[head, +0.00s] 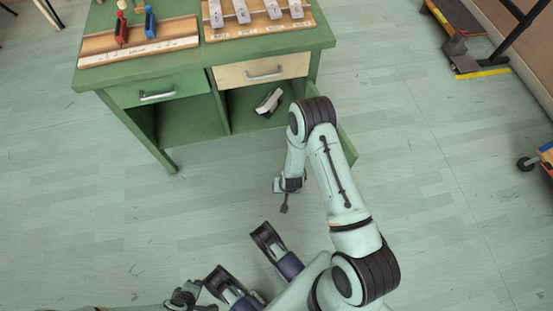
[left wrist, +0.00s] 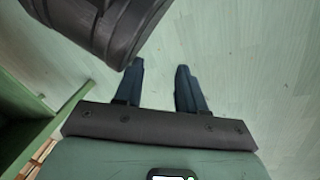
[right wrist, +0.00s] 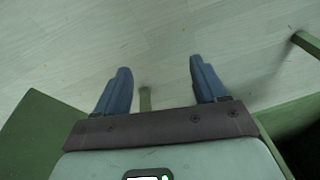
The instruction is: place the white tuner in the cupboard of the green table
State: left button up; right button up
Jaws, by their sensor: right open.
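The green table (head: 189,60) stands at the top of the head view. Its right compartment, the cupboard (head: 236,113), is open. A white and dark object, which looks like the white tuner (head: 268,101), lies tilted inside it. The cupboard's green door (head: 347,152) stands swung out, partly behind my right arm. My right gripper (head: 286,198) is in front of the cupboard, apart from the tuner; in the right wrist view (right wrist: 160,68) its fingers are spread and empty. My left gripper (head: 188,294) is low in the head view; its fingers are apart and empty in the left wrist view (left wrist: 160,70).
On the tabletop are a wooden board (head: 150,43) with red and blue pieces and another with grey bars (head: 258,25). A cream drawer (head: 262,71) is above the cupboard. A dark stand (head: 455,40) is at the upper right. Much of the floor is clear.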

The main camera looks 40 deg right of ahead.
jog(key=s+a+r+n+y, duration=0.2)
jog(key=s+a, duration=0.4)
jog(key=a, duration=0.4)
notch_tip(320, 180, up, 2)
jog(key=shift+s+a+r+n, duration=0.1)
jog(key=shift+s+a+n, duration=0.2)
jog(key=shift+n, duration=0.4)
jog(key=shift+d, duration=0.1)
